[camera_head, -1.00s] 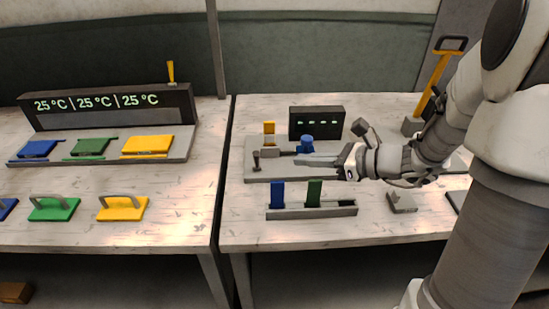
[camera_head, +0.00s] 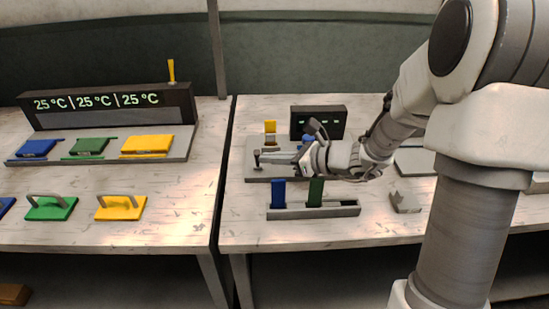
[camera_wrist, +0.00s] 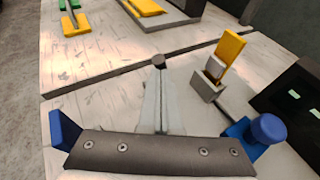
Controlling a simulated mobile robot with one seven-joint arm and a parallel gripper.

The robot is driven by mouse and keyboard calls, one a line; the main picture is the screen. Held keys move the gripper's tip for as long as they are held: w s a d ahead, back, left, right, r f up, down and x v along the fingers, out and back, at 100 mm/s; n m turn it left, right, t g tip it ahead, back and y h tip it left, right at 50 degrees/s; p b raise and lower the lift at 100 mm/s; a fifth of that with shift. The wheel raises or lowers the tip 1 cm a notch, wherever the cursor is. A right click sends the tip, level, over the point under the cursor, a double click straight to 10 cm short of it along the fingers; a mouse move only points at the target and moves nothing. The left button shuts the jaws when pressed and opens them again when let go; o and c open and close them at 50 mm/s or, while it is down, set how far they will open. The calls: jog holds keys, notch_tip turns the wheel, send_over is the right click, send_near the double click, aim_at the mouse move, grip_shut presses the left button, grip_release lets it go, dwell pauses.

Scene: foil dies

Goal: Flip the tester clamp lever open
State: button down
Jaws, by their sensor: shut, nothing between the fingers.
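The tester is a grey plate (camera_head: 252,176) on the right table. Its lever (camera_head: 257,158), a short dark post with a knob, stands roughly upright at the plate's left end. In the wrist view the lever's dark knob (camera_wrist: 158,60) shows right at my fingertips. My gripper (camera_head: 264,158) is shut and empty, reaching left across the plate with its tips beside the lever. Whether they touch it I cannot tell. The wrist view shows the shut fingers (camera_wrist: 159,75) together. A yellow strip (camera_head: 270,127) stands upright in a grey block (camera_wrist: 207,86) on the plate.
A blue knob (camera_wrist: 268,128) and a dark display box (camera_head: 333,120) are right of the fingers. In front, a grey rack (camera_head: 340,211) holds an upright blue strip (camera_head: 278,194) and green strip (camera_head: 315,191). A gap separates the left table (camera_head: 180,225).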

jog(key=shift+r+p, duration=0.2)
jog(key=shift+p, duration=0.3)
jog(key=shift+w+g+p, duration=0.15)
jog(key=shift+g+p, duration=0.15)
jog(key=shift+p, duration=0.05)
jog(key=shift+w+r+m+p, duration=0.15)
jog(key=shift+m+p, duration=0.15)
jog(key=shift+p, duration=0.5)
jog(key=p, duration=0.3)
jog(key=shift+w+r+m+g, duration=0.3)
jog(key=shift+r+g, duration=0.1)
jog(key=p, duration=0.2)
jog(key=g+p, duration=0.1)
jog(key=p, duration=0.1)
jog(key=shift+w+r+m+h, duration=0.2)
jog(key=shift+w+m+h, duration=0.1)
jog(key=shift+w+h, duration=0.1)
jog(key=w+m+g+p, duration=0.1)
jog(key=p, duration=0.3)
jog(key=shift+d, duration=0.1)
jog(key=shift+w+f, duration=0.1)
jog(key=shift+f, duration=0.35)
jog(key=shift+r, duration=0.1)
